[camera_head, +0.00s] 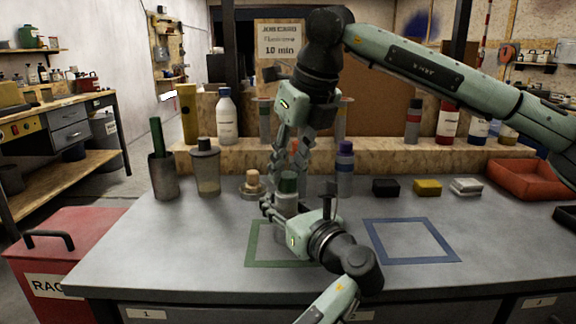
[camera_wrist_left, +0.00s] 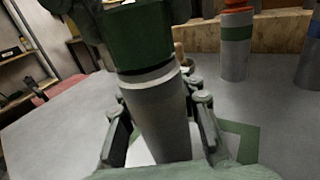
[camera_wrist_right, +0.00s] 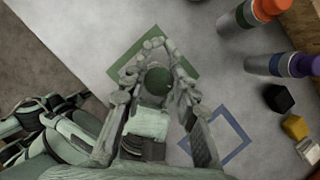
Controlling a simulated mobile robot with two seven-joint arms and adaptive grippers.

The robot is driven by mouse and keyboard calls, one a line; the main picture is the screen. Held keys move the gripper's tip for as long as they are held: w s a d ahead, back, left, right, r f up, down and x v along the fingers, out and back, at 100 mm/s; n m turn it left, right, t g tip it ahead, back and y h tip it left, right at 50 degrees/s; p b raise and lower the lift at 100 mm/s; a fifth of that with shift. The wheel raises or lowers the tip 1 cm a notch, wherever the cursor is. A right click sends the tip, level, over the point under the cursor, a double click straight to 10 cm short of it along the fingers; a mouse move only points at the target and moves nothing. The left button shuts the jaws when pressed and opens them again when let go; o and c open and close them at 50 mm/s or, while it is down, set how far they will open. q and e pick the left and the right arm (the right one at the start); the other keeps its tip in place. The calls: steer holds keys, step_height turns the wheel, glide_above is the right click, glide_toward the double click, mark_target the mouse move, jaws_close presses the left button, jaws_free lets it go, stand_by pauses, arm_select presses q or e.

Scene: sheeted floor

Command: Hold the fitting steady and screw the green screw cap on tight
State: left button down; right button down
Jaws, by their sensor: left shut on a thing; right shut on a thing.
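The fitting (camera_wrist_left: 160,120) is a grey cylinder with a pale ring near its top. It stands upright at the green square outline (camera_head: 252,262) on the bench. The green screw cap (camera_head: 288,183) sits at its top; it fills the upper part of the left wrist view (camera_wrist_left: 138,36) and shows from above in the right wrist view (camera_wrist_right: 157,81). My left gripper (camera_head: 277,207) is shut around the fitting's body from the side. My right gripper (camera_head: 288,172) points down from above and is shut on the cap. The fingers partly hide the cap and fitting.
An orange-capped cylinder (camera_wrist_left: 235,45) and a purple-capped cylinder (camera_head: 345,170) stand close behind. Black, yellow and white blocks (camera_head: 427,188) and a red tray (camera_head: 530,180) lie to the right. The blue square outline (camera_head: 412,241) is empty.

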steer(key=m+h, duration=0.1)
steer(key=m, duration=0.3)
steer(key=shift+t, duration=0.3)
steer(key=m+h, duration=0.2)
steer(key=m, duration=0.3)
steer(key=shift+m, duration=0.4)
steer(key=m+h, duration=0.1)
steer(key=m, duration=0.2)
steer(key=m+h, duration=0.1)
steer(key=m, duration=0.1)
steer(key=shift+m+g, duration=0.4)
steer(key=m+g, duration=0.1)
steer(key=m, duration=0.2)
steer(key=shift+m+h, duration=0.4)
steer(key=c, duration=1.1)
jaws_free()
steer(key=shift+c, duration=0.8)
